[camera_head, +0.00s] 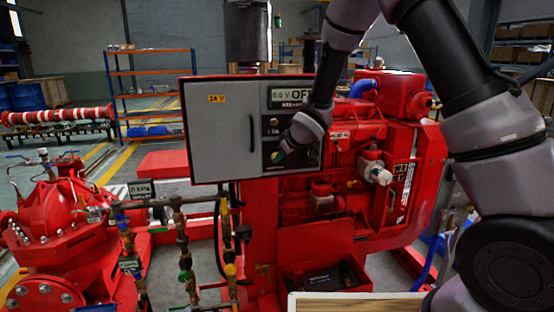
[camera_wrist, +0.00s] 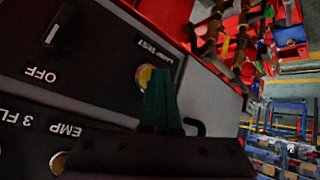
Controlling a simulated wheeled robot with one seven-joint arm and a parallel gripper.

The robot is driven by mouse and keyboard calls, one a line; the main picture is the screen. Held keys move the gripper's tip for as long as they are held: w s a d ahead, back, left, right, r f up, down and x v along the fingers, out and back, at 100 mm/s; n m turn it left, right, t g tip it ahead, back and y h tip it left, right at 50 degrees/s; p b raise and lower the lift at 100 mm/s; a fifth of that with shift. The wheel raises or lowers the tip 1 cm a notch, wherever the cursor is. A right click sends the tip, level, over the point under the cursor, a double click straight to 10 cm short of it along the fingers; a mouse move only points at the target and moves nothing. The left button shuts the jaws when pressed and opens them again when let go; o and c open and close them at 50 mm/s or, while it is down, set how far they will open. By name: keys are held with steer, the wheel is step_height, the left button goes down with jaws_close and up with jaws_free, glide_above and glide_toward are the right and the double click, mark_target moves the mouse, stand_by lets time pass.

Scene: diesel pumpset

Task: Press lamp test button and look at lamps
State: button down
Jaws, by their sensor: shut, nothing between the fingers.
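The grey control cabinet (camera_head: 217,135) with a red frame stands in the middle of the head view. My gripper (camera_head: 280,156) is in front of its dark panel, right of the black door handle. In the wrist view the panel appears turned, with a "LAMP TEST" label (camera_wrist: 158,48). Below the label is a yellowish round button (camera_wrist: 143,76), partly hidden by my gripper's green fingertips (camera_wrist: 160,95). The fingers are shut and empty. I cannot tell whether they touch or press the button. Lamps are not clearly seen; my arm hides part of the panel.
A black switch (camera_wrist: 62,27) sits beside an "OFF" label. The red engine (camera_head: 380,95) stands close on the right, the red pump (camera_head: 62,222) and pipes on the left.

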steer(key=shift+s, duration=0.1)
steer(key=shift+s+d, duration=0.25)
steer(key=shift+s, duration=0.45)
steer(key=shift+s, duration=0.1)
steer(key=shift+s+d, duration=0.25)
steer(key=shift+s, duration=0.5)
steer(key=shift+s+d, duration=0.2)
steer(key=shift+s, duration=0.6)
steer(key=shift+s+d, duration=0.25)
steer(key=shift+s, duration=0.5)
